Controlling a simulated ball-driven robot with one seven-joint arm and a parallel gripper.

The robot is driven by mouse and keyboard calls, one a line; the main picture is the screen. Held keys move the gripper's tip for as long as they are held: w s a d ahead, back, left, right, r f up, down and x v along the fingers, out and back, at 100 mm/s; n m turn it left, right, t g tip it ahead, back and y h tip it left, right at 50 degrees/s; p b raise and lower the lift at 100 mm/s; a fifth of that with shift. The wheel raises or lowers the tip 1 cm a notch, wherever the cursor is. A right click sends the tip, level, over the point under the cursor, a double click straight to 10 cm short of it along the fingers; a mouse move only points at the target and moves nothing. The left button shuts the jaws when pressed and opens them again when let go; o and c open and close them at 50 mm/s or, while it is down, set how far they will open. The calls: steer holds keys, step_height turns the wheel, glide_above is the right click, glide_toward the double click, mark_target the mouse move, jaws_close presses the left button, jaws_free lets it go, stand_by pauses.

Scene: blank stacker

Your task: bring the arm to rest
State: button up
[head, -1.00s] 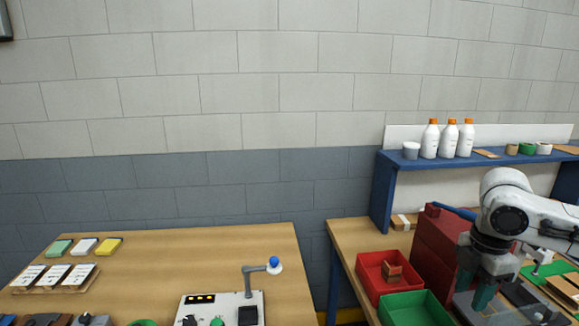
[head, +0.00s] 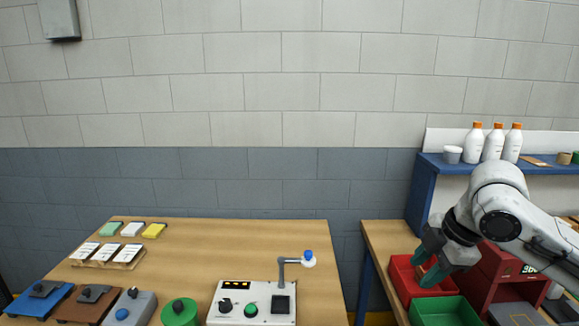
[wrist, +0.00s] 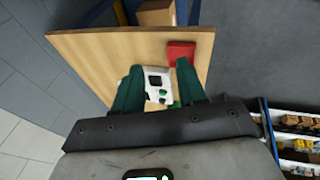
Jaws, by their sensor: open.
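My arm reaches in from the right in the head view, in the air in front of the right bench (head: 385,240). My gripper (head: 424,262) points left with its two green fingers apart, overlapping the red bin (head: 402,270) in the picture. In the wrist view my gripper (wrist: 159,80) shows two spread fingers. A white box with dark parts (wrist: 158,76) shows between and beyond them, over a wooden top. A small light-brown patch also shows between the fingers; I cannot tell whether it is held.
The left table (head: 240,235) bears a white control box (head: 250,305) with a blue-tipped stalk, a green round pot (head: 180,312) and several coloured blocks. A green bin (head: 445,311), a red machine (head: 497,275) and a blue shelf (head: 425,185) with bottles stand at right.

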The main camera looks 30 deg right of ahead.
steer(key=w+a+f+m+t+y, duration=0.1)
steer(key=w+a+m+t+y, duration=0.1)
steer(key=w+a, duration=0.5)
steer(key=w+a+f+m+t+y, duration=0.1)
steer(key=w+a+m+t+y, duration=0.2)
steer(key=a, duration=0.8)
steer(key=s+a+f+m+g+h, duration=0.1)
steer(key=s+a+f+m+g, duration=0.2)
steer(key=s+f, duration=0.55)
steer(key=s+a+f+m+g+h, duration=0.1)
steer(key=s+a+f+m+h, duration=0.25)
steer(key=f, duration=0.75)
steer(key=s+d+f+m+g, duration=0.1)
steer(key=s+f, duration=0.3)
steer(key=s, duration=0.4)
steer(key=s+d+f+m+g+h, duration=0.1)
steer(key=s+d+f+g, duration=0.2)
steer(key=s, duration=0.6)
steer(key=shift+s+f, duration=0.25)
steer(key=shift+f, duration=0.2)
steer(key=shift+d, duration=0.1)
